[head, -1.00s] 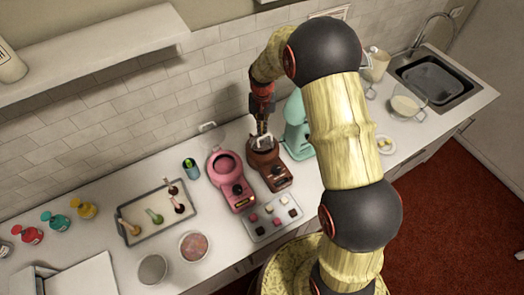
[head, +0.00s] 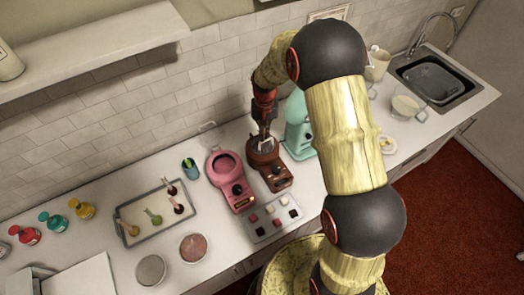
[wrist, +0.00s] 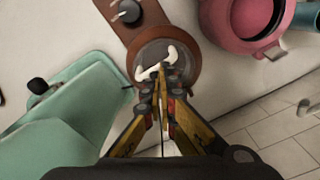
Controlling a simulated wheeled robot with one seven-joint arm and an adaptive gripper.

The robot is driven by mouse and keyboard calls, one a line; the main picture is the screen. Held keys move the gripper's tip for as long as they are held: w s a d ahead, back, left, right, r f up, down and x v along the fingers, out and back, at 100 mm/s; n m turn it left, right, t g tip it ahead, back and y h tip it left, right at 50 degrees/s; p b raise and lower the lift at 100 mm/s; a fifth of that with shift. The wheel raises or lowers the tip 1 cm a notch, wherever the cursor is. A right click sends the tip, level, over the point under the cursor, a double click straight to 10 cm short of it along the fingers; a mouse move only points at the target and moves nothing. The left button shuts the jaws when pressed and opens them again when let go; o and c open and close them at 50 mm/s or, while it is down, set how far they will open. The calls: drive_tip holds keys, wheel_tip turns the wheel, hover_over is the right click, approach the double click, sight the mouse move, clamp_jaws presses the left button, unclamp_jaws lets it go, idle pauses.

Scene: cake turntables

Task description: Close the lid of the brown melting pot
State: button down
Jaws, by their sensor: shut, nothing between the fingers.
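The brown melting pot (head: 275,178) stands on the counter between a pink pot and a mint-green machine. In the wrist view, the brown pot (wrist: 193,72) has a round grey lid (wrist: 152,50) with a curved white handle (wrist: 171,52) over its top. The lid looks down or nearly down; a small gap cannot be ruled out. My gripper (wrist: 162,82) is shut and empty, its fingertips at the handle on the lid's near side in the wrist view. Whether they touch it is unclear. In the head view, my gripper (head: 264,133) is above the pot and partly hides the lid.
The mint-green machine (head: 298,135) is close on the right. A tray of small cubes (head: 262,228) lies in front. The tiled wall (head: 150,110) is just behind.

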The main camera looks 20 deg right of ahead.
drive_tip(key=shift+s+f, duration=0.25)
drive_tip(key=shift+f, duration=0.15)
drive_tip(key=shift+s+f, duration=0.1)
drive_tip(key=shift+f, duration=0.05)
drive_tip(key=shift+r+p, duration=1.4)
drive_tip(key=shift+r, duration=1.7)
